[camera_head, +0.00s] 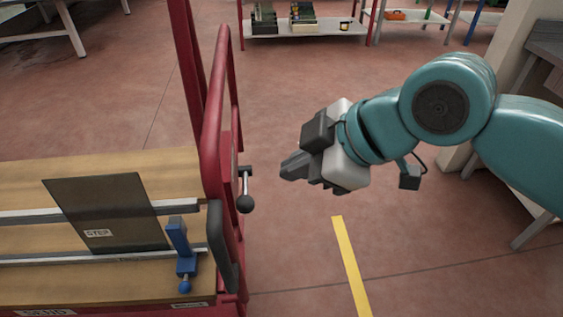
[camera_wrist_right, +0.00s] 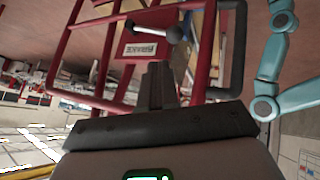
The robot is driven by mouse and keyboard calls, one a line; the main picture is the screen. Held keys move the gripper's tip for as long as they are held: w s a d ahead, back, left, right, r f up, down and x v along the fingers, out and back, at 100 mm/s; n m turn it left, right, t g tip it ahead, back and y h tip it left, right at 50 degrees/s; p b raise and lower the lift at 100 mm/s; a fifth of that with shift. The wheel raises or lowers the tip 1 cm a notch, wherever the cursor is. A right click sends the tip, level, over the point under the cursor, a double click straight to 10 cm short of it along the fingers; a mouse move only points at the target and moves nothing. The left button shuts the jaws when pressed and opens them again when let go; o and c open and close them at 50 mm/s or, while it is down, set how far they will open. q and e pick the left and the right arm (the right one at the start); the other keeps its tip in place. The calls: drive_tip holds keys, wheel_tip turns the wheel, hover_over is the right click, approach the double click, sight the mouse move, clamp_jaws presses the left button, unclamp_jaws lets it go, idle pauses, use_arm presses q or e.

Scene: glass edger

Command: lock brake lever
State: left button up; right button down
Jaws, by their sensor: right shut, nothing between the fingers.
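The brake lever (camera_head: 245,203) is a short metal rod with a dark ball knob, on the right side of the red cart frame (camera_head: 213,130). In the head view its rod hangs down, with the ball at the bottom. In the right wrist view the lever (camera_wrist_right: 172,34) shows beyond the fingertips, near a white label (camera_wrist_right: 140,49) on a red plate. My right gripper (camera_head: 288,169) is shut and empty, to the right of the lever and apart from it, pointing toward the cart. My left gripper is not in view.
The cart's wooden deck (camera_head: 60,285) carries a dark glass sheet (camera_head: 108,210) and a blue clamp (camera_head: 180,248). A black-padded handle (camera_head: 222,245) is just below the lever. Open floor with a yellow line (camera_head: 350,265) lies to the right. Shelves (camera_head: 305,27) stand behind.

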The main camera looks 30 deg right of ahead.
drive_tip(key=v, duration=0.3)
drive_tip(key=shift+s+p, duration=0.3)
drive_tip(key=shift+s, duration=0.1)
